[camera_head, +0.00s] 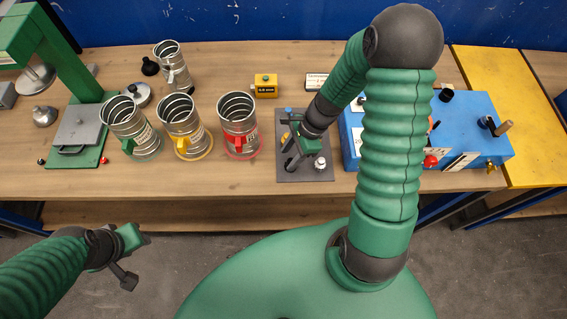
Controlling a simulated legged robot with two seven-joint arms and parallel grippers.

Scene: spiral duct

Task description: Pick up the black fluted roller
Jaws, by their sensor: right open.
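My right gripper (304,163) is open over the dark grey mat (312,175) at the middle of the table. Its dark fingers point down at the mat, and I see nothing held between them. I cannot make out the black fluted roller for certain; the gripper and wrist cover much of the mat. My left gripper (131,262) hangs low at the left, in front of the table edge and away from the mat. Its jaw state is unclear.
Metal spiral duct cups with green, yellow and red (239,127) handles stand left of the mat. A green press (70,130) is at far left. A blue box (470,125) stands right of my arm. A yellow block (265,86) and a small black piece (150,66) lie behind.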

